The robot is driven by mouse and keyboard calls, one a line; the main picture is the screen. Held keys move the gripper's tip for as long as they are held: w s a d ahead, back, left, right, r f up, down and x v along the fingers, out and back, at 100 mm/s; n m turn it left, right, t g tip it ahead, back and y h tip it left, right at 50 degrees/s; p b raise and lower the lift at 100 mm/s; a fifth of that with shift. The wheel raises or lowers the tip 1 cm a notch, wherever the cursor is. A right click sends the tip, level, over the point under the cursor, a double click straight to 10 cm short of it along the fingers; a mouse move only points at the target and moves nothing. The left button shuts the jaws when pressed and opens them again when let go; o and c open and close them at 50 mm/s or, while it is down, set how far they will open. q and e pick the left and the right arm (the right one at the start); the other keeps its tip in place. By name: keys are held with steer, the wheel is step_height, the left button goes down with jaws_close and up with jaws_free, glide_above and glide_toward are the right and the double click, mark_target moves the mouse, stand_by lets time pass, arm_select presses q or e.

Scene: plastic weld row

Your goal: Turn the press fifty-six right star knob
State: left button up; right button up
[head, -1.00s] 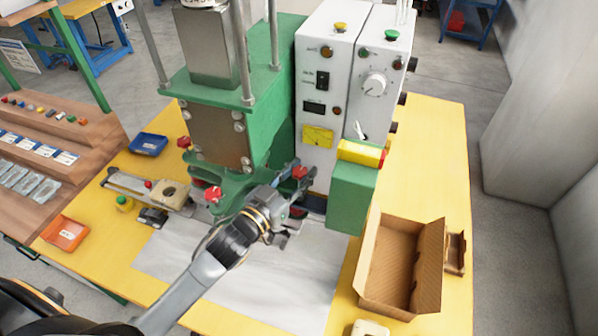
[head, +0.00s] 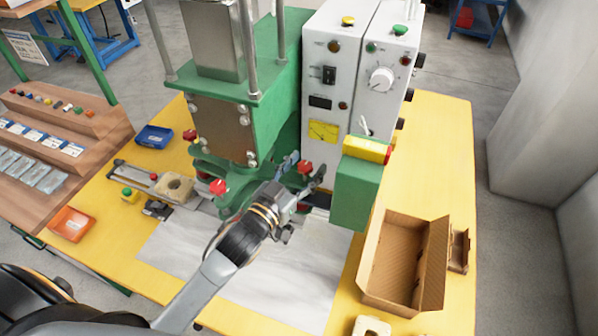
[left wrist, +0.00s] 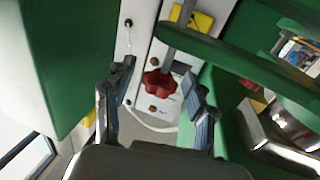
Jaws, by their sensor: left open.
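The green press (head: 236,122) stands on the yellow table with red star knobs on its lower part. The right star knob (head: 304,167) is red and shows between the finger ends of my left gripper (head: 306,172). In the left wrist view the red star knob (left wrist: 158,83) sits on a grey rod, between the two fingers of my left gripper (left wrist: 157,80). A gap shows on each side of it, and the fingers are open. How deep the knob sits between them is hard to tell. The left star knob (head: 218,187) is left of the gripper. My right gripper is out of view.
A white control box (head: 340,95) stands close behind the gripper. A green block with a yellow top (head: 357,190) is close to its right. An open cardboard box (head: 405,262) lies farther right. A pale sheet (head: 255,270) on the table in front is mostly clear.

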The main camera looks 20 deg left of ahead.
arm_select(q)
steer(key=v, duration=1.2)
stand_by(0.3)
